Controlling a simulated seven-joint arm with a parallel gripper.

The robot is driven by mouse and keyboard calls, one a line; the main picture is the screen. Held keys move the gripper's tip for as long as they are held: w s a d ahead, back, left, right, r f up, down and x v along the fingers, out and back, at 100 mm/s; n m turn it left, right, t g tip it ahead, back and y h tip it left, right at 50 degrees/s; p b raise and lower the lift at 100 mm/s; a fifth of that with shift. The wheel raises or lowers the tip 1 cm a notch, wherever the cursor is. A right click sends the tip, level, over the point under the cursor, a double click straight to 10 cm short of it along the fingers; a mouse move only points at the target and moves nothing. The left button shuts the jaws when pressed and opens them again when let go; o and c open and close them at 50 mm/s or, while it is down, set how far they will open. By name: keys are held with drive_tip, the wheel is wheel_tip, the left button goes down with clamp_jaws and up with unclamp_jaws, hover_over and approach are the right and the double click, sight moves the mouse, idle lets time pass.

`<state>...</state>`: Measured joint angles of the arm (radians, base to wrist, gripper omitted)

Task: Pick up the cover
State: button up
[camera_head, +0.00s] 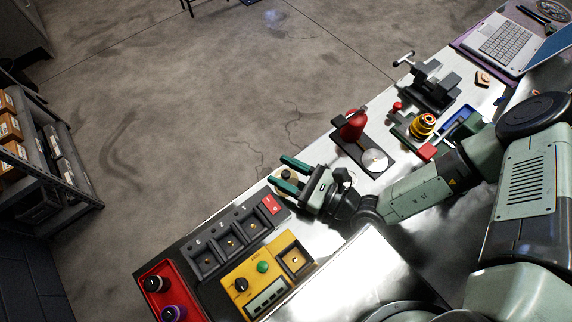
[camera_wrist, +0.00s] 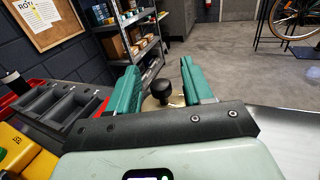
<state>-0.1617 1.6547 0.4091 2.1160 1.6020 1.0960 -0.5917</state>
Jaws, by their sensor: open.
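The cover (camera_wrist: 152,104) appears to be a pale beige disc with a black knob (camera_wrist: 163,88) on top. In the wrist view it shows beyond my gripper (camera_wrist: 158,66), with the knob between the two green fingers. In the head view the cover (camera_head: 293,171) is partly hidden by my gripper (camera_head: 277,169), which reaches over the bench's far edge area. The fingers are open on either side of the knob, with visible gaps. I cannot tell how far the fingertips are above or in front of the cover.
A black tray with compartments (camera_head: 229,240) and a yellow tester box (camera_head: 267,268) stand left of my gripper. A red tray (camera_head: 164,282) holds dark round items. A red-and-black press-like device (camera_head: 353,126) stands to the right. A vise (camera_head: 431,86) and laptop (camera_head: 501,41) are farther right.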

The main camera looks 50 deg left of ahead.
drive_tip(key=shift+c, duration=0.4)
clamp_jaws()
